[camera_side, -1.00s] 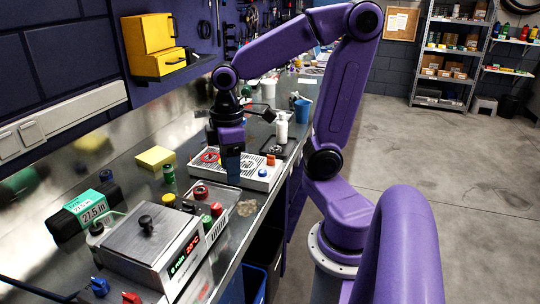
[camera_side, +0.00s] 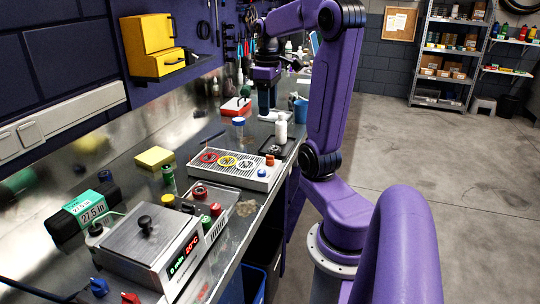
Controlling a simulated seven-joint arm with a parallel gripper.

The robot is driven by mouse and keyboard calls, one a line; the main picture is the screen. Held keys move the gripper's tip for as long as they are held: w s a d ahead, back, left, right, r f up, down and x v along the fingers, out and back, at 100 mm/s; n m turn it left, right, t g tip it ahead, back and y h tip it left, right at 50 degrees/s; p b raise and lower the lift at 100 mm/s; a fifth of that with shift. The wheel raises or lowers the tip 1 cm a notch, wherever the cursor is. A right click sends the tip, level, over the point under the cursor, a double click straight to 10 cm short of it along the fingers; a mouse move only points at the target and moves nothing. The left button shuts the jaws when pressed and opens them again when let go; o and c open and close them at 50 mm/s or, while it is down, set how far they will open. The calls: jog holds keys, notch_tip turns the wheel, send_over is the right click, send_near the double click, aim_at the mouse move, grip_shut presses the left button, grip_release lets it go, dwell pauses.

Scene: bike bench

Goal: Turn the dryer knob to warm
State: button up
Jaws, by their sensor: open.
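A white slatted unit (camera_side: 262,184) sits mid-bench, with an orange knob-like part (camera_side: 270,159) and a blue one (camera_side: 262,173) at its right end. Red (camera_side: 208,157), yellow (camera_side: 227,161) and pale rings lie on its top. No readable label shows which thing is the dryer or where its knob points. My gripper (camera_side: 266,112) is open at the far part of the bench, pointing down, beyond the slatted unit and right of a red-and-white box (camera_side: 235,106). Its fingertips are small, and I cannot tell whether they touch anything.
A white bottle (camera_side: 281,131) stands on a dark tray, with a blue cup (camera_side: 300,110) behind it. A clear blue-topped container (camera_side: 238,130) stands behind the slatted unit. A steel box (camera_side: 150,240) with a lit display fills the near bench. The floor at right is clear.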

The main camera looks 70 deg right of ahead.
send_near(270, 160)
jog(key=f, duration=0.8)
jog(key=shift+w+d+f, duration=0.15)
jog(key=shift+d+f, duration=0.15)
jog(key=shift+d, duration=0.1)
grip_shut()
